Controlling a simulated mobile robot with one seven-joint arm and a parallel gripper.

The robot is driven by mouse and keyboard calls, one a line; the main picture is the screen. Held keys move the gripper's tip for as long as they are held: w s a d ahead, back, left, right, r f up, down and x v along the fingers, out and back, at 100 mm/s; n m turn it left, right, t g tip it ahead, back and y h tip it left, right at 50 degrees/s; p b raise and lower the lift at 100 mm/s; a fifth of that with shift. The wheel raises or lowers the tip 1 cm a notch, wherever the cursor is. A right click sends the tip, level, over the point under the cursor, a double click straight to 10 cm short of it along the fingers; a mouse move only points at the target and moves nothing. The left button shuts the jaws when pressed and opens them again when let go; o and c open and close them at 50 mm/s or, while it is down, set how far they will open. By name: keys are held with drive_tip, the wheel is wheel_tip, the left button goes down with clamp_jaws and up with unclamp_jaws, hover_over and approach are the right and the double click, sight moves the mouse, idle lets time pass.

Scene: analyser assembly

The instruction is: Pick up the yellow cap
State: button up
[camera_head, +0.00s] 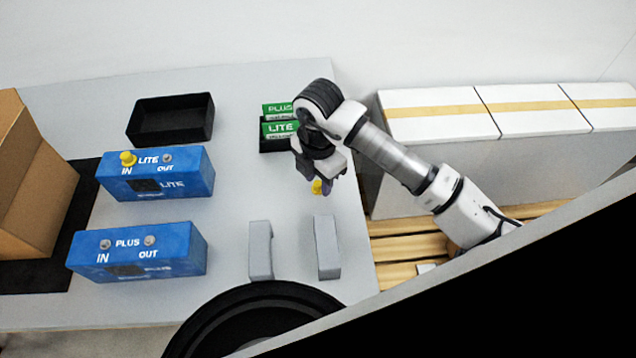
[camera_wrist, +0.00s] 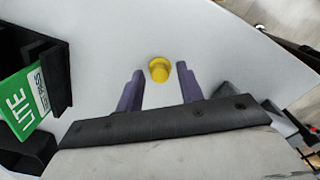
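A loose yellow cap (camera_head: 317,187) lies on the grey table, just below my gripper (camera_head: 322,178) in the head view. In the wrist view the yellow cap (camera_wrist: 159,70) shows ahead of my gripper (camera_wrist: 160,80), between the lines of its two purple fingers, near the tips. The fingers are apart with nothing held between them. A second yellow cap (camera_head: 128,158) sits on the IN port of the blue LITE box (camera_head: 155,174). How high my fingertips are above the table is hard to tell.
A black holder with green PLUS and LITE cards (camera_head: 279,130) stands close left of my gripper. Two grey blocks (camera_head: 260,250) (camera_head: 327,247) stand in front. A blue PLUS box (camera_head: 137,252), an empty black tray (camera_head: 171,119) and a cardboard box (camera_head: 30,180) are further left.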

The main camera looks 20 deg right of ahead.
clamp_jaws()
